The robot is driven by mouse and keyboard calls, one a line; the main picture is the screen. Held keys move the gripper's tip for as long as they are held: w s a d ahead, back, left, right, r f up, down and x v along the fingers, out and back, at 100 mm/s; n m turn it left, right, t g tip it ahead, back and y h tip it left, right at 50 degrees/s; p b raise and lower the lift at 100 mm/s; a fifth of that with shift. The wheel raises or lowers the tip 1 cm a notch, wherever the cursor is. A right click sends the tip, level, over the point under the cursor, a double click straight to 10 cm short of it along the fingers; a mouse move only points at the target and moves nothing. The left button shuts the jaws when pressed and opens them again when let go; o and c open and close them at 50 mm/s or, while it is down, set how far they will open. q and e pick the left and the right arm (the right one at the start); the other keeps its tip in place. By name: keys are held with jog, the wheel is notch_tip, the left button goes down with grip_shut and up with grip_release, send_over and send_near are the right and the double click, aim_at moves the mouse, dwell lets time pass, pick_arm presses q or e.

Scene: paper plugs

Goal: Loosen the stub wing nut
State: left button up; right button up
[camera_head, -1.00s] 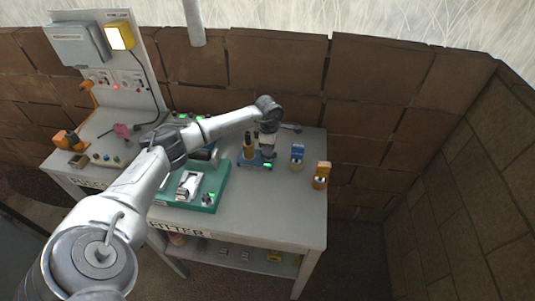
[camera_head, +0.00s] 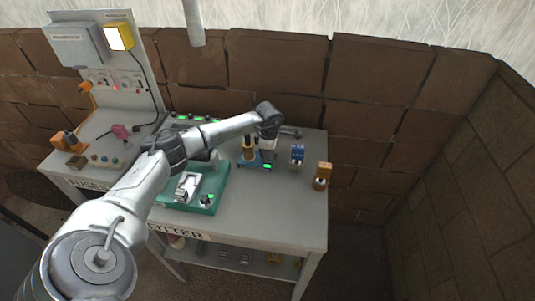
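A small blue stand (camera_head: 254,163) with an upright brass-coloured post (camera_head: 249,148) and a green light stands near the back of the grey workbench. My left gripper (camera_head: 267,150) points down over the right part of this stand, just right of the post. Its fingers are small and dark, so I cannot tell whether they are open or shut, or whether they touch anything. I cannot make out the stub wing nut; it is too small or hidden by the gripper. My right gripper is not in view.
A green tray (camera_head: 218,193) with metal parts lies left of the stand, partly under my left arm. A blue-topped item (camera_head: 297,153) and an orange-topped block (camera_head: 322,172) stand to the right. The bench front right (camera_head: 275,220) is clear. A brick wall runs behind.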

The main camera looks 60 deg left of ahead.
pick_arm(q)
grip_shut()
